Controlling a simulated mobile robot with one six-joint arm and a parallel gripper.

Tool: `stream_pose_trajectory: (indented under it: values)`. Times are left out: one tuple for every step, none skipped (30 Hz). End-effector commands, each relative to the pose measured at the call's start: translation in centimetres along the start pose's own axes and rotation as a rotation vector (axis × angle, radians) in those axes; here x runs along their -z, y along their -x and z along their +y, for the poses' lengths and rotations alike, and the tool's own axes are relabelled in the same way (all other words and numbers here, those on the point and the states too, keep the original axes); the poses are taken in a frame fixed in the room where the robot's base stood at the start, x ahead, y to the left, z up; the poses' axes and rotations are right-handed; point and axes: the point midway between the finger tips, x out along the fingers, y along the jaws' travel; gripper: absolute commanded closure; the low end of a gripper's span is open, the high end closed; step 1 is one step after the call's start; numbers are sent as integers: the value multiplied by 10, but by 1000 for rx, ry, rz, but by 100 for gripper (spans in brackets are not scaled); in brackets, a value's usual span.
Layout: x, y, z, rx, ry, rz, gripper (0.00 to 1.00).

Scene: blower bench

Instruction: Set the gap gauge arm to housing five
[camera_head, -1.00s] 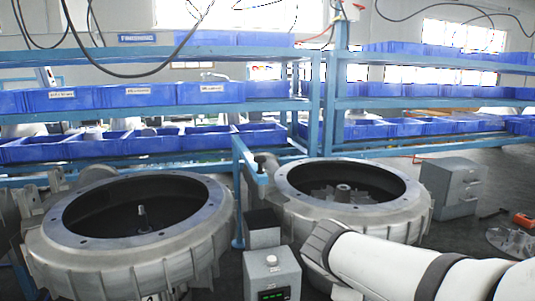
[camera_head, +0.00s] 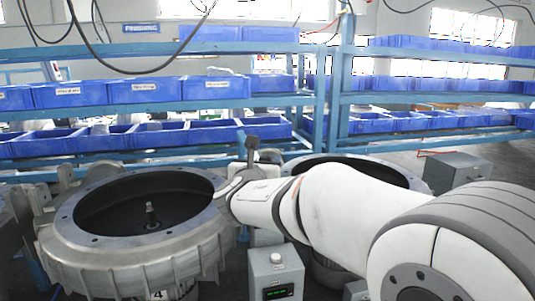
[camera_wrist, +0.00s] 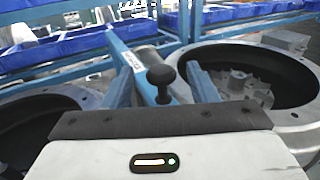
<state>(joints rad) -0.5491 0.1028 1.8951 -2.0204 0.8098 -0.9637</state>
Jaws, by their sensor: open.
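The gap gauge arm (camera_wrist: 125,52) is a blue bar with a small label, running between the two housings in the wrist view. A black ball-topped knob (camera_wrist: 161,76) stands on it. My gripper (camera_wrist: 158,68) is open, with one finger on each side of the knob; I cannot tell whether either touches it. In the head view the knob (camera_head: 252,143) shows just beyond my wrist, and my arm hides most of the gauge arm. The left round housing (camera_head: 60,235) bears a 4. The right housing (camera_head: 330,160) is mostly hidden by my arm; its number is not visible.
A grey control box (camera_head: 262,262) with a green display stands between the housings. Blue shelves (camera_head: 200,105) with blue bins run behind. A grey cabinet (camera_head: 455,170) stands at the right. In the wrist view the right housing rim (camera_wrist: 300,120) lies close to my gripper.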

Motion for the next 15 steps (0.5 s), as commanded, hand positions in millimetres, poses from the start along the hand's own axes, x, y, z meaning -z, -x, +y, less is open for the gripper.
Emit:
stream_pose_trajectory:
  values:
    - [-2, -10, -1, 3, 1, 1, 47]
    - [-1, -15, -1, 4, 2, 1, 47]
    - [-2, -20, -1, 4, 1, 1, 47]
    - [-2, -24, -1, 3, -1, 1, 47]
    - [-1, -28, -1, 3, -1, 2, 47]
    - [-1, -32, -1, 3, -1, 2, 47]
    - [-1, -35, -1, 3, -1, 1, 47]
    - [-1, -37, -1, 3, -1, 0, 47]
    - [-1, -40, -1, 3, -1, 0, 47]
    - [-1, -41, -1, 3, -1, 0, 47]
    - [0, -42, -1, 3, -1, 0, 47]
    - [0, -42, -1, 3, -1, 1, 47]
    - [0, -42, -1, 2, -2, 1, 47]
    - [0, -43, -1, 2, -2, 1, 47]
    - [0, -42, -2, 3, -2, 1, 47]
